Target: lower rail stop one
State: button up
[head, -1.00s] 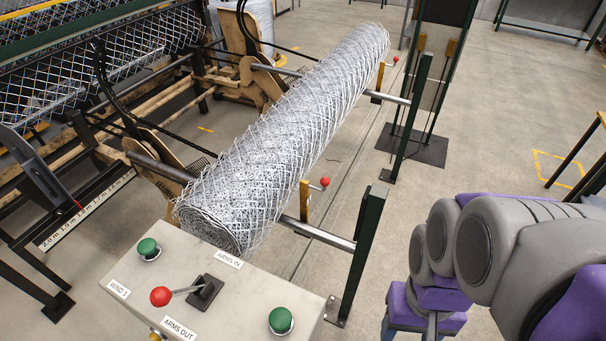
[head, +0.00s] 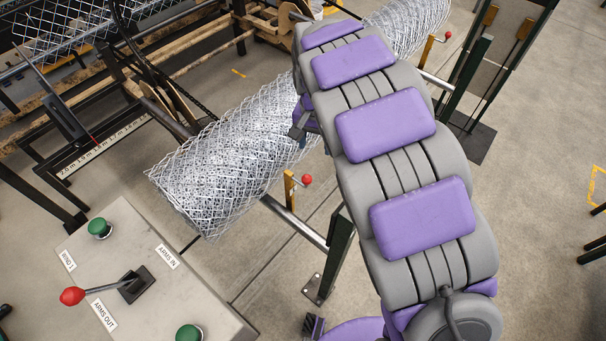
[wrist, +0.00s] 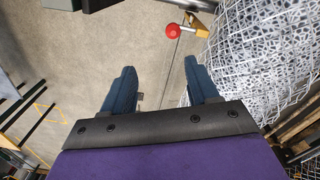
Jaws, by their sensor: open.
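Two rail stops stand upright on the rail beside the mesh roll, each a yellow bar with a red knob at its side. The near stop (head: 289,188) is in the middle of the head view; the far stop (head: 427,50) is at the upper right. No number shows on either. In the wrist view, one red-knobbed stop (wrist: 173,31) is ahead of my gripper (wrist: 160,85), apart from it; I cannot tell which stop it is. My gripper's two blue fingers are spread, with nothing between them. In the head view my arm mostly hides the gripper.
The wire mesh roll (head: 225,160) lies close beside my gripper, at the right in the wrist view (wrist: 260,60). A dark green post (head: 338,250) stands at the rail's near end. A control box (head: 165,290) with a red-knobbed lever is at lower left.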

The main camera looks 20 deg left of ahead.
aim_at(310, 178)
jog(key=a+f, duration=0.1)
jog(key=f, duration=0.3)
jog(key=a+f+b, duration=0.1)
jog(key=f, duration=0.3)
jog(key=a+f+b, duration=0.1)
jog(key=f, duration=0.4)
jog(key=shift+w+a, duration=0.25)
jog(key=shift+y, duration=0.3)
jog(key=d+f, duration=0.2)
jog(key=f, duration=0.1)
jog(key=f+b, duration=0.1)
jog(key=shift+d+f, duration=0.2)
jog(key=shift+d, duration=0.2)
jog(key=shift+a+f, duration=0.1)
jog(key=shift+f, duration=0.2)
jog(key=shift+a+f, duration=0.2)
jog(key=shift+a, duration=0.1)
jog(key=shift+a+f, duration=0.2)
jog(key=shift+a, duration=0.6)
jog(key=shift+d+r, duration=0.2)
jog(key=shift+d, duration=0.6)
jog(key=c, duration=0.4)
jog(key=shift+d, duration=0.1)
jog(key=shift+c, duration=0.6)
jog(key=shift+a, duration=0.45)
jog(key=c, duration=0.4)
jog(key=shift+d, duration=0.15)
grip_shut()
